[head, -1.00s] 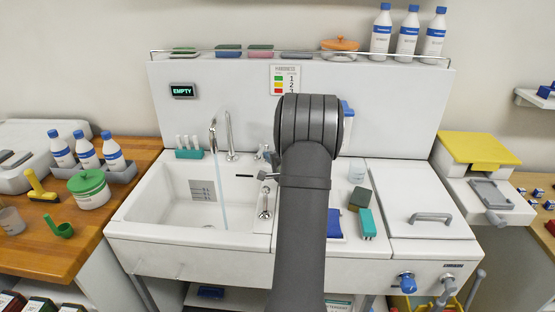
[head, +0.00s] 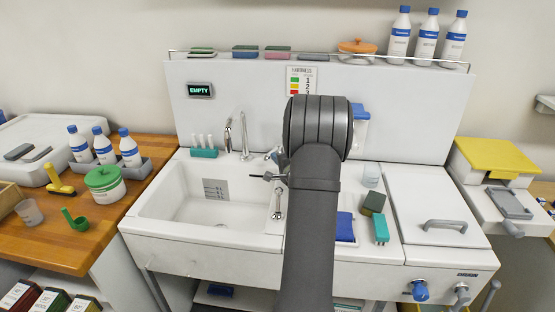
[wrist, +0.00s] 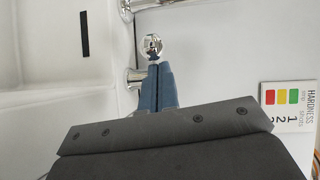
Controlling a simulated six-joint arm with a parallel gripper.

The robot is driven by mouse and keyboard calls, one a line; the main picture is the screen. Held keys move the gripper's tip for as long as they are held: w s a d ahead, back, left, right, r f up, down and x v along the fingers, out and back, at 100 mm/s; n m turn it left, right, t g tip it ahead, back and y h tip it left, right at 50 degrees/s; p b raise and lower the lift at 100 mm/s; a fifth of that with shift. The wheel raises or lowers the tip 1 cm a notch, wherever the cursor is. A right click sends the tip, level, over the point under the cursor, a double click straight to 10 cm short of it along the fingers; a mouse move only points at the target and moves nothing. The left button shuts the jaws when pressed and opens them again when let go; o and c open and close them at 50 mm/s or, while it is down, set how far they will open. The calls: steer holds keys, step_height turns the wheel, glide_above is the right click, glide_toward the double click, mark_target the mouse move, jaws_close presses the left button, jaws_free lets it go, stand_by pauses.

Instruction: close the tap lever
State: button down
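In the wrist view a round chrome knob (wrist: 151,45), seemingly the tap lever's end, is just beyond my gripper's fingertips (wrist: 156,68). The blue fingers lie side by side with only a thin seam between them, so my gripper is shut. The fingertips are at or very close to the knob; I cannot tell whether they touch. In the head view my arm hides most of the lever area and the fingers.
A teal holder (head: 203,153) stands behind the sink. A display (head: 200,90) on the splashback reads EMPTY. Bottles (head: 427,38) stand on the top shelf. A blue cloth (head: 345,227) and a sponge (head: 374,201) lie right of my arm. The basin is open and clear.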

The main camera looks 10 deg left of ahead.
steer(key=d, duration=0.1)
steer(key=s+d, duration=0.1)
steer(key=d, duration=0.1)
steer(key=shift+s+d+r, duration=0.15)
steer(key=shift+d+r, duration=0.2)
steer(key=v, duration=0.3)
steer(key=a+v, duration=0.1)
steer(key=v, duration=0.2)
steer(key=s+v, duration=0.1)
steer(key=v, duration=0.3)
steer(key=shift+a, duration=0.35)
steer(key=x, duration=0.3)
steer(key=d+x, duration=0.1)
steer(key=x, duration=0.2)
steer(key=w+x, duration=0.1)
steer(key=x, duration=0.2)
steer(key=shift+w+d+f, duration=0.1)
steer(key=shift+w, duration=0.1)
steer(key=shift+w+a+f, duration=0.1)
steer(key=shift+w+a, duration=0.2)
steer(key=shift+a, duration=0.3)
steer(key=shift+w+a+f, duration=0.1)
steer(key=shift+w+a, duration=0.15)
steer(key=shift+a, duration=0.35)
steer(key=shift+w+a, duration=0.3)
steer(key=shift+a, duration=0.45)
steer(key=shift+d, duration=0.1)
